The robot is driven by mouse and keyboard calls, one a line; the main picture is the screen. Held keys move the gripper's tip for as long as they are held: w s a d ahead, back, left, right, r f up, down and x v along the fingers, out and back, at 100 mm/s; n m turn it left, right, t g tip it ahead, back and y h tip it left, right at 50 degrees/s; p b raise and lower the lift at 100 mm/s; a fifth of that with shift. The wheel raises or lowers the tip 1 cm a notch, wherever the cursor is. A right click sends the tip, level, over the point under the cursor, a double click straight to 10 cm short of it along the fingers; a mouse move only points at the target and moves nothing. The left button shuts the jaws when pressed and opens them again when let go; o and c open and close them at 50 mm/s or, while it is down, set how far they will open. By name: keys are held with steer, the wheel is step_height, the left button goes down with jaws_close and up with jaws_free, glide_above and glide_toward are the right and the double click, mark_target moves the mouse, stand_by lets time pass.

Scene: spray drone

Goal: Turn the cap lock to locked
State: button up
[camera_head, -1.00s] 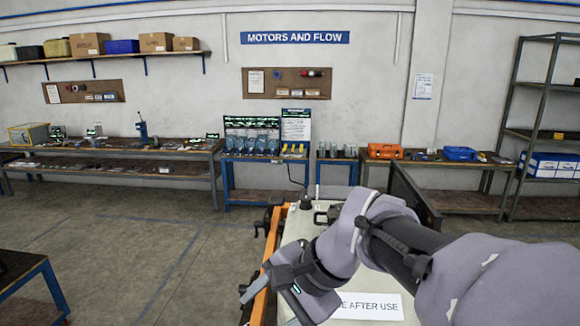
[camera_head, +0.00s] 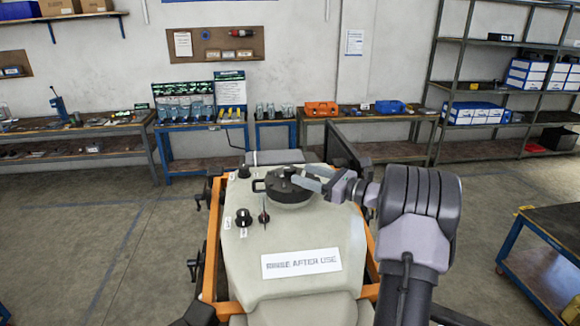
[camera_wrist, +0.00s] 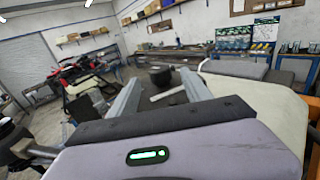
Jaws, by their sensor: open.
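The pale tank of the drone (camera_head: 300,235) has a large round black cap (camera_head: 290,198) on top, with a black handle loop on its left. A black knob (camera_head: 243,217) and a small dial with a red mark (camera_head: 264,212) sit nearer on the left of the tank top, beside small white labels. I cannot tell which part is the cap lock or read its setting. My gripper (camera_head: 305,178) reaches in from the right, its grey fingers over the cap's right side. In the wrist view the fingers (camera_wrist: 160,95) are apart, with nothing held between them; contact with the cap cannot be told.
A sign reading "RINSE AFTER USE" (camera_head: 301,263) lies on the tank's front slope. An orange frame (camera_head: 213,240) with black fittings edges the tank. A dark upright panel (camera_head: 345,150) stands behind right. A blue-legged table (camera_head: 550,230) is at right. Benches line the wall.

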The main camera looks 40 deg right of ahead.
mark_target(291, 168)
steer(key=x, duration=0.5)
steer(key=shift+w+a+p, duration=0.2)
steer(key=shift+w+p, duration=0.1)
steer(key=shift+p, duration=0.1)
steer(key=shift+c, duration=0.5)
jaws_close()
